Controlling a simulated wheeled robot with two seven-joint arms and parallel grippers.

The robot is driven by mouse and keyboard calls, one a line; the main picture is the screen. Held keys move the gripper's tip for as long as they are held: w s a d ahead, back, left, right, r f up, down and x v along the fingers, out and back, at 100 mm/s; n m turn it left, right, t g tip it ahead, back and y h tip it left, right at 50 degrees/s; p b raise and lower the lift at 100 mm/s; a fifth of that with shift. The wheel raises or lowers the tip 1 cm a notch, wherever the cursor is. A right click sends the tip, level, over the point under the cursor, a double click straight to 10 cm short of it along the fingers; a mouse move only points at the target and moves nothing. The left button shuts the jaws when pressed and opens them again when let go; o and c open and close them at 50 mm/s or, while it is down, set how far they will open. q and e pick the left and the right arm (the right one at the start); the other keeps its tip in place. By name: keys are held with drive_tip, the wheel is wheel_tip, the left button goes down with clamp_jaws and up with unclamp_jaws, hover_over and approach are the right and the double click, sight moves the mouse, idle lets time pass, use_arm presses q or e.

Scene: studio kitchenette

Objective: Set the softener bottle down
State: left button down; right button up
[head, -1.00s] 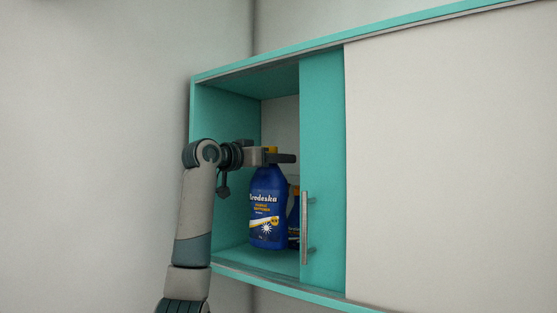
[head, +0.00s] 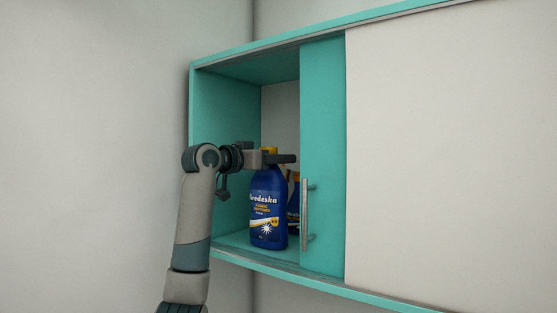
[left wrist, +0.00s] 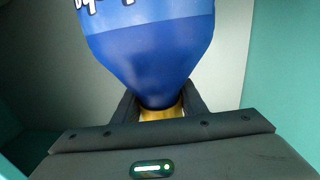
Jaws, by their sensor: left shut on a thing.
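The softener bottle (head: 267,209) is blue with a yellow cap and a printed label. It stands upright in the open left part of the teal wall cabinet, at or very close to the cabinet floor; I cannot tell whether it bears on it. My left gripper (head: 284,158) is shut on the bottle's neck, just under the cap. In the left wrist view the bottle (left wrist: 155,50) fills the upper middle, and its yellow neck (left wrist: 160,114) lies between the two dark fingers. My right gripper is not in view.
A second blue bottle (head: 293,207) stands behind and to the right, partly hidden by the teal sliding door (head: 322,130) with its metal handle (head: 305,214). The cabinet's left wall (head: 222,115) is close to my arm. A white panel (head: 450,150) covers the right.

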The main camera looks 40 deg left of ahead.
use_arm(q)
drive_tip(key=c, duration=1.3)
unclamp_jaws()
drive_tip(key=shift+o, duration=1)
drive_tip(key=shift+d, duration=0.1)
drive_tip(key=shift+s, duration=0.1)
drive_tip(key=shift+r, duration=0.1)
drive_tip(key=shift+s+b, duration=0.35)
drive_tip(key=shift+s, duration=0.05)
drive_tip(key=s+b, duration=0.5)
drive_tip(key=s, duration=0.6)
drive_tip(key=shift+a, duration=0.3)
